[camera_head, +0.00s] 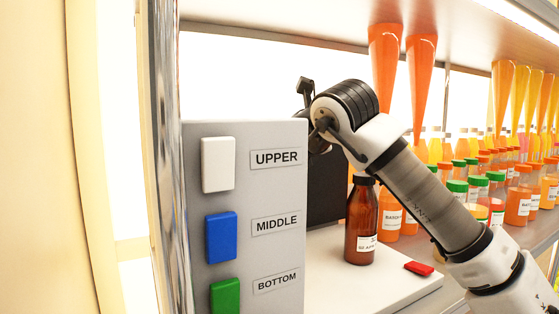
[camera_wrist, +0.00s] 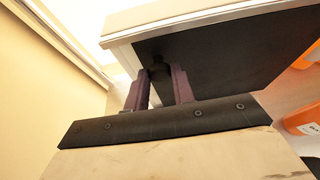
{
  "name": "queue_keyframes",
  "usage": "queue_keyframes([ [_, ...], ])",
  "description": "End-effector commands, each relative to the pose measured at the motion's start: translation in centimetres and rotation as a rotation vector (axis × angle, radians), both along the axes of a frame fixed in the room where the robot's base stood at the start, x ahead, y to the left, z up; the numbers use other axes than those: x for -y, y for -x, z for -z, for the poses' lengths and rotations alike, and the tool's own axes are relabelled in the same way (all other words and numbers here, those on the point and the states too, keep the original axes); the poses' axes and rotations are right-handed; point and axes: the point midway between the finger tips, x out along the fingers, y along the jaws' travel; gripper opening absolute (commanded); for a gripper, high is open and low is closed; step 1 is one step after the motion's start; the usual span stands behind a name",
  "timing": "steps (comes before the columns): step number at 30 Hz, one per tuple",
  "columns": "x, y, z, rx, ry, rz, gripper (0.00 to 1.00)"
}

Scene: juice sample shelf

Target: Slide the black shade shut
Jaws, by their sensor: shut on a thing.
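The black shade (camera_head: 325,190) shows in the head view as a dark upright panel behind the right edge of a grey box (camera_head: 245,215), beside a brown bottle (camera_head: 357,220). In the wrist view the shade (camera_wrist: 235,58) is a flat dark panel under a pale frame edge. My gripper (camera_wrist: 160,80) has its two dark fingers on either side of a small black knob (camera_wrist: 158,70) on the shade, and is shut on it. In the head view the fingers are mostly hidden behind the box. How far the shade covers its opening cannot be told.
The box carries white (camera_head: 218,165), blue (camera_head: 221,237) and green (camera_head: 225,296) buttons labelled UPPER, MIDDLE and BOTTOM. A red piece (camera_head: 419,268) lies on the white platform near the bottle. Several orange and yellow sample containers crowd the shelf at right, behind my arm.

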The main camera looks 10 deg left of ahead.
Motion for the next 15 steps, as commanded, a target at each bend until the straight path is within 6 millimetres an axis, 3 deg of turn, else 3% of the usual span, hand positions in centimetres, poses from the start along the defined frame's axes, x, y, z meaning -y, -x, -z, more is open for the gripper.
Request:
queue_keyframes([
  [15,-1.8,1.2,-0.2,0.004,-0.004,-0.002,0.00],
])
